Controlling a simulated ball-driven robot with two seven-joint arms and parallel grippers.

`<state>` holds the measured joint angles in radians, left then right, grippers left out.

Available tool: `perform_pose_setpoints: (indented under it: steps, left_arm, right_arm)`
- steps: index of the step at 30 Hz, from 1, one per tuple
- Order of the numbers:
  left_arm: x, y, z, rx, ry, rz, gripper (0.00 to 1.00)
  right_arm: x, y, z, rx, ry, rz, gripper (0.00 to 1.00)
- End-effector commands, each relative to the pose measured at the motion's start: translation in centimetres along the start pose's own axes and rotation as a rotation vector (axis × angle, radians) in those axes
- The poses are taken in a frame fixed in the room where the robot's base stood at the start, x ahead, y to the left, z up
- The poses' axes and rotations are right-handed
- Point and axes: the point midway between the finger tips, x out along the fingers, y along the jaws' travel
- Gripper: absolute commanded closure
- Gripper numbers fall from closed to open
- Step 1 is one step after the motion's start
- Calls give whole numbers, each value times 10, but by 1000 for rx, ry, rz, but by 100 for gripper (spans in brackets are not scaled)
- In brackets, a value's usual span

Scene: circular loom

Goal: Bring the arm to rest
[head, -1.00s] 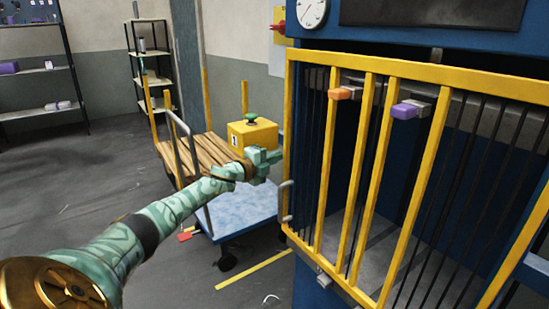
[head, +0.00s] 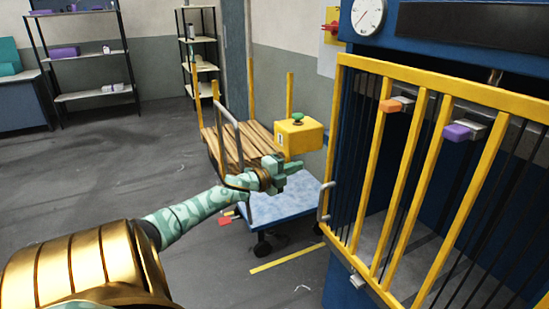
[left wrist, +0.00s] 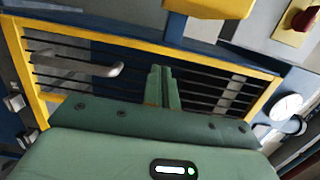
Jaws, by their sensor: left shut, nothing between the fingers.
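My left arm comes in from the lower left of the head view. Its left gripper (head: 292,170) is shut and empty, held in the air in front of the cart and below the yellow box. In the left wrist view the closed fingers (left wrist: 159,88) stand together, pointing toward the barred gate, with nothing between them. The yellow-framed gate (head: 386,180) is to the right of the gripper, and its pale handle (head: 324,202) is apart from the fingers. My right gripper is in neither view.
A yellow box with a green button (head: 300,138) is behind the gripper. Open floor (head: 110,170) lies left.

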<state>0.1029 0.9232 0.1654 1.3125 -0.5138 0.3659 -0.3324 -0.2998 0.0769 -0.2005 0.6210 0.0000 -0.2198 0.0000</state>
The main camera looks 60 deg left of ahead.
Motion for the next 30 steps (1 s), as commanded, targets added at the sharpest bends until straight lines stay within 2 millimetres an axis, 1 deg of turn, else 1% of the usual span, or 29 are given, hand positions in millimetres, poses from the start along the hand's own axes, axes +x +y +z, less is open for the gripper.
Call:
perform_pose_setpoints:
  steps: [1,3,6,9,13,20,22,23,24,26,27,29,30]
  left_arm:
    - [-13,-4,0,-1,-1,1,100]
    - [-27,-3,0,-2,0,2,100]
    - [-44,-2,0,0,-1,4,100]
    - [-56,0,1,-1,-1,4,100]
    - [-62,1,1,2,-1,4,100]
    - [-62,2,1,-6,-2,5,100]
    - [-63,5,9,-39,-41,17,100]
    - [-65,11,18,-62,-74,31,100]
    - [-70,24,30,-98,-123,58,100]
    - [-82,59,43,-172,-203,114,100]
    - [-93,88,50,-227,-260,158,100]
    - [-115,136,53,-314,-347,233,100]
    - [-132,170,52,-370,-403,285,100]
  right_arm:
    - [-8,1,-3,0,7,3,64]
    - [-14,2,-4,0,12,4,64]
    - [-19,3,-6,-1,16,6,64]
    - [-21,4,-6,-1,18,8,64]
    - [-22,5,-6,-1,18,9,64]
    - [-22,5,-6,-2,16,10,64]
    - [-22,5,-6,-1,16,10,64]
    - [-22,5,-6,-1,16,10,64]
    - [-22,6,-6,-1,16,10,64]
    - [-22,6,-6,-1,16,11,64]
    - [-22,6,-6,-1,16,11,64]
    - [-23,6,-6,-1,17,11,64]
    - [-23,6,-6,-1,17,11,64]
